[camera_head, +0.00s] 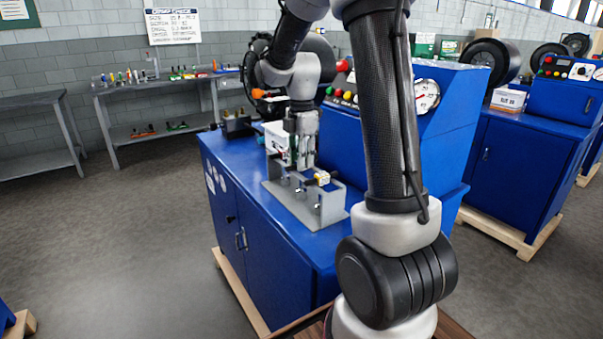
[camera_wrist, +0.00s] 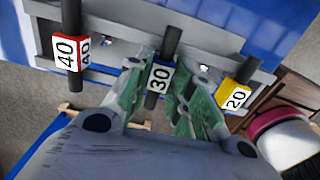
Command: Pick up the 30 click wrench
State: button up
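The 30 click wrench (camera_wrist: 160,78) has a dark handle and a white label marked 30, and sits in a grey metal rack (camera_wrist: 112,32). In the wrist view, my gripper (camera_wrist: 168,68) has its green-padded fingers apart on either side of this wrench, with gaps showing; firm contact is not visible. The red-banded 40 wrench (camera_wrist: 68,50) is to the left and the yellow-banded 20 wrench (camera_wrist: 236,97) to the right. In the head view, my gripper (camera_head: 302,160) is over the rack (camera_head: 290,200) and hides most of the 30 wrench.
The rack stands on a blue cabinet (camera_head: 270,240) with a blue machine panel (camera_head: 440,130) close behind my arm. A second blue cabinet (camera_head: 520,170) is at the right. Workbenches with tools (camera_head: 165,85) stand along the back wall.

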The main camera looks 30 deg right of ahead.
grip_shut()
jog(key=shift+r, duration=0.15)
